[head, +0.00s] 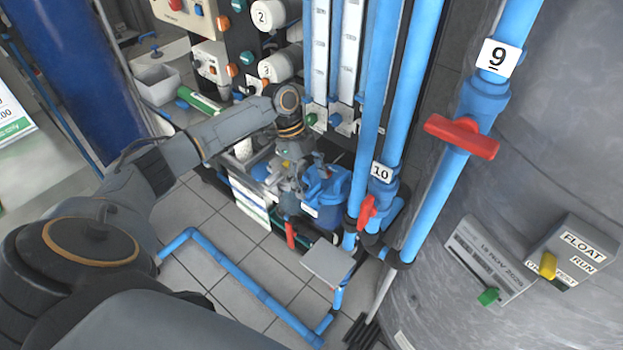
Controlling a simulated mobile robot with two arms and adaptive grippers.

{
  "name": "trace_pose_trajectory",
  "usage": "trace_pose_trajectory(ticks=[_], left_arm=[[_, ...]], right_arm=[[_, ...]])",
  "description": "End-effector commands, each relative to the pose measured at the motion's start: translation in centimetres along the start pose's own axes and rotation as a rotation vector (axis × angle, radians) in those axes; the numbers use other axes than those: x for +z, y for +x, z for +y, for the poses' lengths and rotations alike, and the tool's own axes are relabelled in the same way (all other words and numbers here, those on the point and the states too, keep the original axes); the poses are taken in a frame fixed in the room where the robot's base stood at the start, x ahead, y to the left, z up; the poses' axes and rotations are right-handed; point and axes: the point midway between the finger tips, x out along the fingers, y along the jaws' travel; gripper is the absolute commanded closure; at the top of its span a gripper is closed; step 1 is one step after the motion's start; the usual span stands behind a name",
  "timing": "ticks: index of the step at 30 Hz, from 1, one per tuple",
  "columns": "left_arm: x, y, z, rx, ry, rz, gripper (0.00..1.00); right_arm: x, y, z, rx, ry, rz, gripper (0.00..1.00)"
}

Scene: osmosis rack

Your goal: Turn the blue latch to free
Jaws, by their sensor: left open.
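My left arm reaches in from the left, and my left gripper (287,190) points down in the middle of the head view. It is open, close beside a blue housing (325,187) at the foot of the rack. I cannot tell whether it touches the housing. I cannot pick out the blue latch for certain; the parts around the fingers are small, crowded and partly hidden by the gripper. My right gripper is not in view.
Blue vertical pipes rise right of the gripper, with a red valve handle (367,211) by label 10 and a larger red handle (462,137) below label 9. A grey tank (560,120) fills the right. A blue floor pipe (240,284) crosses the tiles.

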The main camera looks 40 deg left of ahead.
Motion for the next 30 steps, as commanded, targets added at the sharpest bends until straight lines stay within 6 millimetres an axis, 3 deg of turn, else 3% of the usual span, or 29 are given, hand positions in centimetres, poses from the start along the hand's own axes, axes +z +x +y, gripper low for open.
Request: trace_pose_trajectory(ticks=[11,12,20,30], left_arm=[[0.01,0.83,-0.02,-0.001,0.000,0.000,0.28],[0.01,0.83,-0.02,-0.001,0.000,0.000,0.30],[0.01,0.81,-0.01,-0.001,0.000,0.000,0.83],[-0.03,0.69,0.12,-0.013,-0.038,-0.001,0.83]], right_arm=[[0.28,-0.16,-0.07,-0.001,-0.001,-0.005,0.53],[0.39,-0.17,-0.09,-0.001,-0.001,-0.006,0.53],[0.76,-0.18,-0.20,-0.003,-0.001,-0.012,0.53],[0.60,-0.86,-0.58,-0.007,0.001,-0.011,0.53]])
